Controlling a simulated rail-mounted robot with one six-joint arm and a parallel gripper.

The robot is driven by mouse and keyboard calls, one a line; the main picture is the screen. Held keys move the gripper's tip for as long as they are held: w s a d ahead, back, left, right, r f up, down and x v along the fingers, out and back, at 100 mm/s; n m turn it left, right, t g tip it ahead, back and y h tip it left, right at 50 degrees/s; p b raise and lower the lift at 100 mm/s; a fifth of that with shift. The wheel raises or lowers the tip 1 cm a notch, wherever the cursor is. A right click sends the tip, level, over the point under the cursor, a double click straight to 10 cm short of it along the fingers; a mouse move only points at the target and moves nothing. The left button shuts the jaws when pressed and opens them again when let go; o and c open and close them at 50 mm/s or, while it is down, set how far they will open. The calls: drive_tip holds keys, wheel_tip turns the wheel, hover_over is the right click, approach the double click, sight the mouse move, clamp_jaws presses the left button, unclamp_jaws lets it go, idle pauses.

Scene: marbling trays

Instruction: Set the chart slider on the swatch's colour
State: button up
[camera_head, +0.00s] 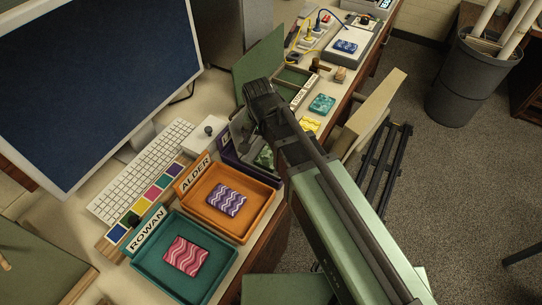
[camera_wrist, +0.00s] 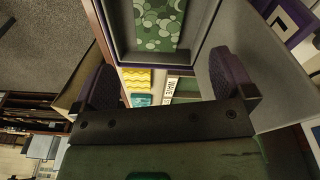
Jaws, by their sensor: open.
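The colour chart (camera_head: 153,192), a strip of coloured patches, lies in front of the keyboard. A small dark block (camera_head: 130,219) sits on its near end by the blue patch; I cannot tell for sure that it is the slider. A purple wavy swatch (camera_head: 227,200) lies in the orange ALDER tray (camera_head: 249,231), and a red wavy swatch (camera_head: 185,255) in the teal ROWAN tray (camera_head: 150,279). A green dotted swatch (camera_wrist: 160,25) lies in a purple tray (camera_wrist: 122,40), partly hidden by my arm in the head view. My gripper (camera_wrist: 168,80) is open and empty near that tray.
The keyboard (camera_head: 145,170) and large monitor (camera_head: 85,85) stand at left. A green panel (camera_head: 258,62) stands upright behind my gripper.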

sight(270, 155)
drive_tip(key=f+m+b, duration=0.1)
drive_tip(key=f+b, duration=0.2)
drive_tip(key=w+d+f+m+b, duration=0.1)
drive_tip(key=f+b, duration=0.3)
drive_tip(key=w+f+m+b, duration=0.1)
drive_tip(key=f+b, duration=0.3)
drive_tip(key=shift+d, duration=0.25)
drive_tip(key=shift+r, duration=0.2)
drive_tip(key=c, duration=1)
drive_tip(key=shift+r, duration=0.1)
